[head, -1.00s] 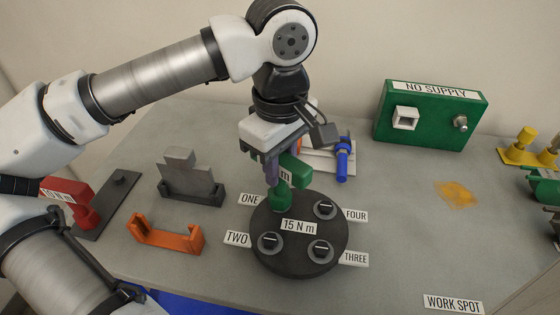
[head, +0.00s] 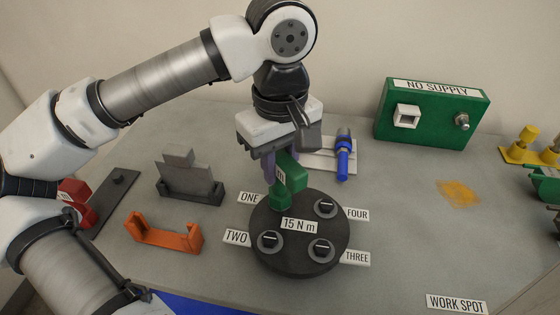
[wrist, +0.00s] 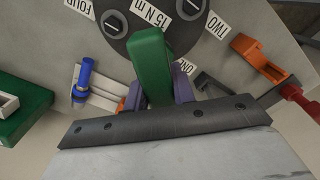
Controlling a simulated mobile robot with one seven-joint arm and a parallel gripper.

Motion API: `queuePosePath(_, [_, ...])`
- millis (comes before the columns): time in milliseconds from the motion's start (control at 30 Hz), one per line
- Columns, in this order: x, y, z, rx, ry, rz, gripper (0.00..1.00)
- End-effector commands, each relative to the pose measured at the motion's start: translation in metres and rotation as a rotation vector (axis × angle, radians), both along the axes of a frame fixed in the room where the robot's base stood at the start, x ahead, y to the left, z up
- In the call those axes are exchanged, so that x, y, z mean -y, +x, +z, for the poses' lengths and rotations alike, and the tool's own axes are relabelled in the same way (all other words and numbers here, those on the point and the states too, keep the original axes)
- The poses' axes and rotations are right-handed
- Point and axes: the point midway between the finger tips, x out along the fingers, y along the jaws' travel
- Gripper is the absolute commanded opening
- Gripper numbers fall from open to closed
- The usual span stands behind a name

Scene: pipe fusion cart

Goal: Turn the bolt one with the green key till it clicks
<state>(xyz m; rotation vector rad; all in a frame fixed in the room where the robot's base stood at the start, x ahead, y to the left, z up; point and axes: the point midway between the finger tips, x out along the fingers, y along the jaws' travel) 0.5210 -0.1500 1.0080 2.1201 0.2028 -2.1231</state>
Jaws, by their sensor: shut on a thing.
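The green key (head: 284,182) stands over the bolt spot labelled ONE (head: 249,198) on the round dark disc (head: 290,262), marked 15 N m. My gripper (head: 278,170) is shut on the green key from above. In the wrist view the key (wrist: 151,65) sits between the purple fingers of my gripper (wrist: 155,88). Bolt one itself is hidden under the key's lower end. The other bolts show at TWO (head: 269,241), THREE (head: 320,250) and FOUR (head: 325,208).
A red key (head: 78,200) on a dark plate, an orange bracket (head: 163,235) and a grey block (head: 188,178) stand left. A blue tool (head: 343,160) lies behind the disc. A green NO SUPPLY box (head: 432,118) stands at back right. The front right table is mostly clear.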

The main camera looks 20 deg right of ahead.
Motion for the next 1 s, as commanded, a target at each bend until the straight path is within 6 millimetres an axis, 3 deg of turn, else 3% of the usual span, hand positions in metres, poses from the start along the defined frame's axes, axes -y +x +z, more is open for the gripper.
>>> queuePosePath(333, [0.0004, 0.0002, -0.0006, 0.000, -0.002, -0.234, 0.00])
queuePosePath(733, [0.0004, 0.0002, -0.0003, 0.000, -0.002, -0.284, 0.00])
queuePosePath(1000, [0.0002, -0.0001, -0.0006, 0.000, -0.003, -0.491, 0.00])
